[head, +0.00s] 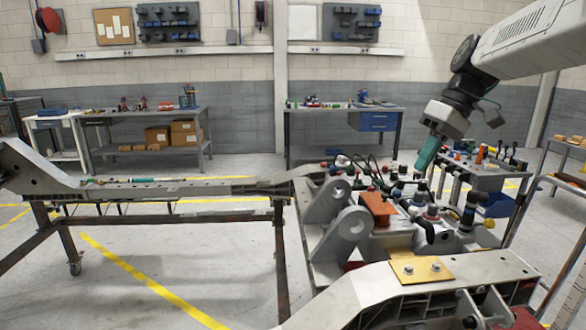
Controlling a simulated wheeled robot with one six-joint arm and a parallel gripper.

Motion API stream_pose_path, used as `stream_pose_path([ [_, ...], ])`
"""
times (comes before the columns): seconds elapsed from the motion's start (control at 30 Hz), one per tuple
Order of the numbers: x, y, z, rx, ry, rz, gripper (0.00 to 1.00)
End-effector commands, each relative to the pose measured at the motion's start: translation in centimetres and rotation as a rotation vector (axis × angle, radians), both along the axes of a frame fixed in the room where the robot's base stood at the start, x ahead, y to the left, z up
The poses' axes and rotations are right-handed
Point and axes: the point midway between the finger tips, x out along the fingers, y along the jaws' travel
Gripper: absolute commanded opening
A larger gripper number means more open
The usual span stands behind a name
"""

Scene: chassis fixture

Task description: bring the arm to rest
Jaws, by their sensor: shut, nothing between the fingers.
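My arm (525,45) reaches in from the upper right of the head view. Its end, my gripper (428,155), points down and to the left and shows a teal part at its tip. The fingers are small here; they look closed, with nothing seen between them. The gripper is above the right part of the chassis fixture (330,270), over a crowd of dark fittings and hoses (415,195). I cannot tell how much space separates the tip from the fittings behind and below it.
A long grey chassis rail (180,190) on a dark stand runs left. A rail with a yellow plate (420,269) crosses the front. A tool cart (485,175) and a shelf rack (565,180) stand at right. Workbenches (150,118) line the back wall. Floor between is open.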

Motion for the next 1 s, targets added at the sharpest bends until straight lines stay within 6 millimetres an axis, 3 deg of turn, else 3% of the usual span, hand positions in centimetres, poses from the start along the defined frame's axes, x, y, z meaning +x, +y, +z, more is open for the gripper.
stream_pose_path([
  [0.03, -2.5, 0.5, 0.1, -0.029, 0.008, -0.035, 0.0],
  [0.27, -12.2, 1.5, -1.6, -0.158, 0.036, -0.221, 0.0],
  [0.6, -25.3, 1.1, -8.1, -0.312, 0.016, -0.487, 0.0],
  [0.8, -29.4, 0.4, -11.6, -0.357, -0.008, -0.587, 0.0],
  [1.0, -30.5, 0.2, -12.7, -0.369, -0.015, -0.618, 0.0],
])
